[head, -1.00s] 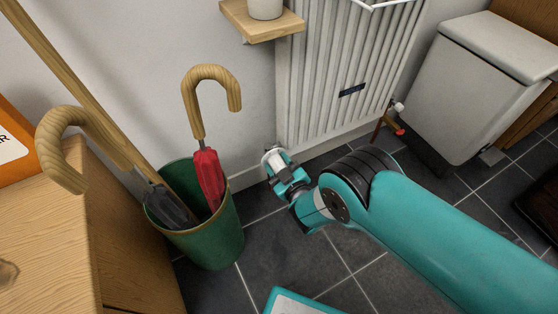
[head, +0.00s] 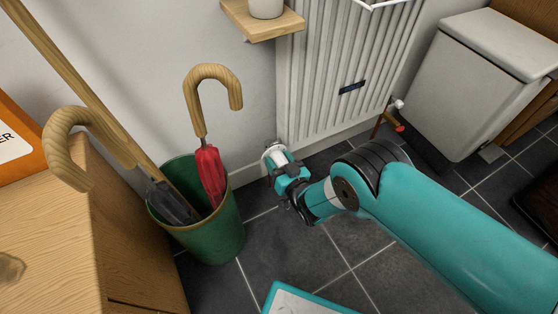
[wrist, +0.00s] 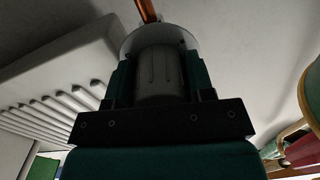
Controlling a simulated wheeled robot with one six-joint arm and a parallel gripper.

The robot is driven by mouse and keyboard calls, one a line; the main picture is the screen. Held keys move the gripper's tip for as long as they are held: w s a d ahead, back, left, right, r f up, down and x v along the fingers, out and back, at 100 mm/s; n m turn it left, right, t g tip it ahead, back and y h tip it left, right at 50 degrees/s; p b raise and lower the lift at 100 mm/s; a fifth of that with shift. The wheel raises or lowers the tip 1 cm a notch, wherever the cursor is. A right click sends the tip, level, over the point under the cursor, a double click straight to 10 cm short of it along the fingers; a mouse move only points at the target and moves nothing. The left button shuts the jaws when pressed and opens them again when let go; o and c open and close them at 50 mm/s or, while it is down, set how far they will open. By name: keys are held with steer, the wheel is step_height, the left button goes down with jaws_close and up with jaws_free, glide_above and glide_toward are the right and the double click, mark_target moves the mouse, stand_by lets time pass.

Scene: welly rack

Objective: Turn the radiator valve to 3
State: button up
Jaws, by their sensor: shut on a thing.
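The radiator valve (wrist: 160,72) is a pale, ribbed knob with a wider collar, seen in shadow in the wrist view. A copper pipe (wrist: 147,10) runs away from its far end. My gripper (wrist: 158,88) is shut on the knob, with one finger on each side. In the head view, my gripper (head: 277,163) is low at the left bottom corner of the white radiator (head: 340,75), and the valve's whitish end (head: 273,147) shows just past it. No number or mark on the valve can be read.
A green umbrella stand (head: 212,235) with umbrellas stands close left of my gripper. A wooden cabinet (head: 125,245) is further left. A small shelf (head: 262,22) hangs above. A pale bin (head: 490,75) and a red-and-white pipe fitting (head: 398,113) are right. Dark floor tiles lie open in front.

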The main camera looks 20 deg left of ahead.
stand_by(0.3)
steer(key=o, duration=0.9)
steer(key=p+v, duration=0.7)
steer(key=v, duration=1)
steer(key=shift+s+d+p, duration=0.1)
steer(key=shift+d+p, duration=0.1)
steer(key=shift+p, duration=0.1)
